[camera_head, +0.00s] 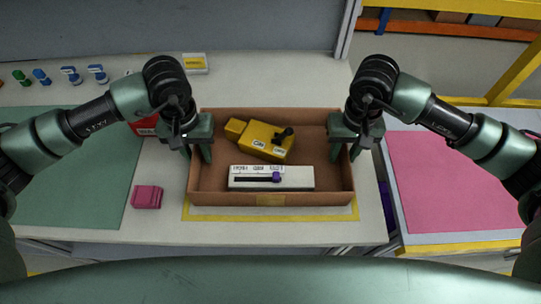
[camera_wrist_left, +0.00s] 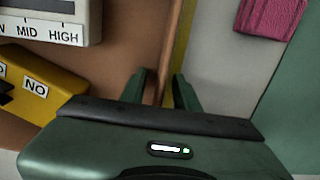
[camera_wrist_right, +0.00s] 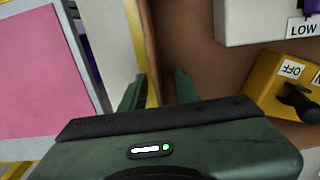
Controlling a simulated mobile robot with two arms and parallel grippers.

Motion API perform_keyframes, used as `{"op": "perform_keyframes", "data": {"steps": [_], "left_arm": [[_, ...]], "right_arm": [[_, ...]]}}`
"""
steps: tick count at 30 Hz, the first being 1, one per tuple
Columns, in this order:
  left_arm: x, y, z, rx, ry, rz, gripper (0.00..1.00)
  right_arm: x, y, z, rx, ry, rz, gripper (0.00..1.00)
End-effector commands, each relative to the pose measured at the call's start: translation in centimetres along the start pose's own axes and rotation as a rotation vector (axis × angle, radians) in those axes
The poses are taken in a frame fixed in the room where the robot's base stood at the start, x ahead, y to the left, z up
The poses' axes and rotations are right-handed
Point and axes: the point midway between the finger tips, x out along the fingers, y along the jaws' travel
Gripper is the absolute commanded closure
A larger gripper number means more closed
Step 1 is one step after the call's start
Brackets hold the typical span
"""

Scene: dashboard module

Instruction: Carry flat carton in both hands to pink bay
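The flat carton (camera_head: 322,198) is a shallow open brown box on the white table, over a yellow outline. A yellow switch box (camera_head: 262,139) with a black knob and a white slider box (camera_head: 300,182) with a purple slider lie inside it. My left gripper (camera_head: 199,160) is at the carton's left wall; its open fingers (camera_wrist_left: 160,92) stand either side of the rim, with gaps. My right gripper (camera_head: 345,158) is at the right wall; its open fingers (camera_wrist_right: 160,90) straddle that rim. The pink bay (camera_head: 445,178) is a bare pink surface at right.
A narrow dark gap with purple items (camera_head: 386,200) separates the table from the pink bay's stand. A pink block (camera_head: 147,197) sits left of the carton. A green mat (camera_head: 80,190) lies further left. Small blue and green parts (camera_head: 70,75) stand at the back left.

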Motion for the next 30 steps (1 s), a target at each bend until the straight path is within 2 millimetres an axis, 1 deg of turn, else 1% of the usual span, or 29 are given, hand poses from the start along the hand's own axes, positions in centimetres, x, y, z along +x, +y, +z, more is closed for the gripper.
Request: {"op": "perform_keyframes", "data": {"steps": [6,7,10,30], "left_arm": [[0.03,0.02,0.0,0.001,0.0,0.0,0.69],[0.02,0.02,0.0,0.001,0.0,0.0,0.72],[0.01,0.03,0.0,0.001,0.0,0.0,1.0],[-0.03,0.01,-0.01,0.0,0.0,0.0,1.0]], "right_arm": [[0.03,-0.01,-0.01,0.0,0.0,0.0,0.69],[0.03,-0.02,-0.01,0.0,0.0,0.0,0.72],[0.01,-0.02,-0.01,0.0,0.0,0.0,1.0],[-0.04,0.0,-0.03,0.0,0.001,0.0,1.0]]}}
